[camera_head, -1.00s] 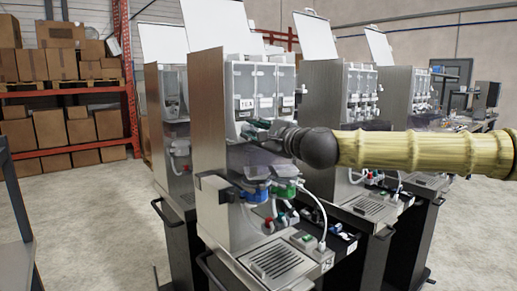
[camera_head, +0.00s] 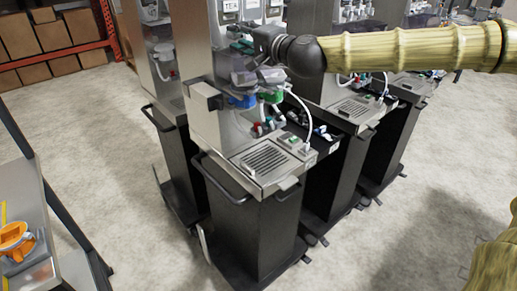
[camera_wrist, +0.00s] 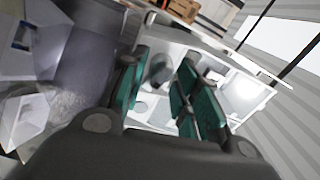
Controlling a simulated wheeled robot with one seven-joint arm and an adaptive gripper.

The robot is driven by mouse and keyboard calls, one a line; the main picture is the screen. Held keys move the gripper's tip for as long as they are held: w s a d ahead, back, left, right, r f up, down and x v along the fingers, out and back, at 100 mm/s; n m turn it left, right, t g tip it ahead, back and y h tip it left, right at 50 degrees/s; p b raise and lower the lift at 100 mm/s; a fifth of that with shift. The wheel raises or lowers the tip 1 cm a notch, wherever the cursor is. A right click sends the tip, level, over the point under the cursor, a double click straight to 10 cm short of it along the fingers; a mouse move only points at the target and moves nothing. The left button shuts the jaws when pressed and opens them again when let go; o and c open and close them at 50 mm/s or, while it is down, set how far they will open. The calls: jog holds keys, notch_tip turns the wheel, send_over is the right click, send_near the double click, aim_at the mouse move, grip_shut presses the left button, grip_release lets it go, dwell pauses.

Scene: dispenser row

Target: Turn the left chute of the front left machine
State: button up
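The front left machine (camera_head: 200,125) is a tall metal dispenser on a dark wheeled cabinet. Low on its front sit a blue chute part (camera_head: 241,101) at left and a green one (camera_head: 271,96) at right, beneath a grey see-through cover (camera_head: 258,76). My gripper (camera_head: 246,47) is in front of the machine's upper front, above the coloured parts. In the wrist view its green-padded fingers (camera_wrist: 158,88) stand apart, with a gap and a grey rounded shape (camera_wrist: 160,68) between them. I cannot tell whether they touch that shape.
A drip grate (camera_head: 264,160) and a white hose (camera_head: 303,115) are at the machine's front. More machines stand behind and to the right. A metal cart (camera_head: 30,190) with an orange object (camera_head: 15,240) is at the left.

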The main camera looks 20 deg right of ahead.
jog(key=n+p, duration=0.1)
jog(key=n, duration=0.1)
jog(key=n+p, duration=0.1)
jog(key=p, duration=0.1)
jog(key=shift+r+n, duration=0.3)
jog(key=shift+n, duration=0.1)
jog(key=n+p, duration=1.2)
jog(key=shift+a+n, duration=0.15)
jog(key=shift+n, duration=0.15)
jog(key=shift+s+d+f, duration=0.2)
jog(key=shift+s, duration=0.25)
jog(key=shift+b+v, duration=1.75)
jog(key=shift+v, duration=3.2)
jog(key=s+a+f+g, duration=0.1)
jog(key=s+f+g, duration=0.1)
jog(key=f, duration=0.8)
jog(key=s+a+f+m+g+h+b, duration=0.1)
jog(key=s+a+f+g, duration=0.1)
jog(key=f, duration=0.8)
jog(key=s+a+f+m+g+b, duration=0.1)
jog(key=a+f+g, duration=0.1)
jog(key=f, duration=0.8)
jog(key=shift+s+f+g+h, duration=0.35)
jog(key=shift+s+g+h, duration=0.05)
jog(key=shift+g, duration=0.2)
